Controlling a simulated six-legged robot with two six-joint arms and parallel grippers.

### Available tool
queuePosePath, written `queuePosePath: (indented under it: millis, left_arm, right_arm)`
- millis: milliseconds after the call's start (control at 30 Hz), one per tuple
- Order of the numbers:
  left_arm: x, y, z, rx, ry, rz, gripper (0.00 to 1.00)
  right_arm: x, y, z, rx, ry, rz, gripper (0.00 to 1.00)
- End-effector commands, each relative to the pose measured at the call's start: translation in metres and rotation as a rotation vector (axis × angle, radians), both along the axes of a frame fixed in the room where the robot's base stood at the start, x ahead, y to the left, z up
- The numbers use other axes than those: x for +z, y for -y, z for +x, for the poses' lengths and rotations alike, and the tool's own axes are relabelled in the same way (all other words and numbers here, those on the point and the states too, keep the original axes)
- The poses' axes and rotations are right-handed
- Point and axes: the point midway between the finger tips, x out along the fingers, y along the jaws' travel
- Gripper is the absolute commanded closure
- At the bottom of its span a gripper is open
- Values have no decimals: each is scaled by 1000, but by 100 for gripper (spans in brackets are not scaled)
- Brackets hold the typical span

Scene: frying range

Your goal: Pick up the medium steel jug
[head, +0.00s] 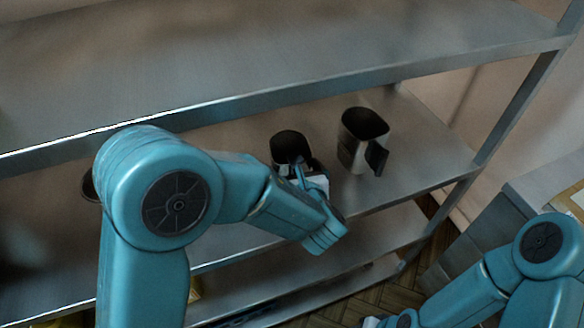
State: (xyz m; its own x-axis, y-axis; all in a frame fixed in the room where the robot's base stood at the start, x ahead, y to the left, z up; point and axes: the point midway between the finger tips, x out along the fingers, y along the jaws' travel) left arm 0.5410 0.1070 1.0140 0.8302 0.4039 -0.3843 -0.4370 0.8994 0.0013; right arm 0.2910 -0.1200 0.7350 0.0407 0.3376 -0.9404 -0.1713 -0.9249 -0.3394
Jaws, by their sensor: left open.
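A steel jug (290,147) with a dark inside stands on the middle shelf near the picture's centre. From its place and size it looks like the medium one, but I cannot be sure. My left gripper (300,172) is open at the near side of this jug, by its dark handle. The gripper and wrist hide the jug's lower part, and I cannot tell whether the fingers touch it.
A larger-looking steel jug (352,150) with a black handle stands to the right on the same shelf. A dark round rim (89,186) shows partly behind my left arm. The upper shelf (300,50) overhangs from above. A grey cabinet (490,232) stands at right.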

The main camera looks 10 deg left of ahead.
Motion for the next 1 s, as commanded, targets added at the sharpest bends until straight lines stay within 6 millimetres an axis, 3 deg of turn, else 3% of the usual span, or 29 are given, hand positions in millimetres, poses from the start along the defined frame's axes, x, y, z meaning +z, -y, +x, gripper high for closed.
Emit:
queuePosePath:
  millis: [167, 367, 667, 1000]
  left_arm:
    - [0, 0, 0, 0, 1, 0, 0]
    - [0, 0, 0, 0, 0, 0, 59]
    - [9, 0, 1, 1, 5, -1, 59]
    - [77, 0, 0, 2, 8, -4, 59]
  right_arm:
    - [0, 0, 0, 0, 0, 0, 57]
    - [0, 0, 0, 0, 0, 0, 57]
    - [-1, 0, 0, 0, 0, 0, 57]
    - [-1, 0, 0, 0, 0, 0, 57]
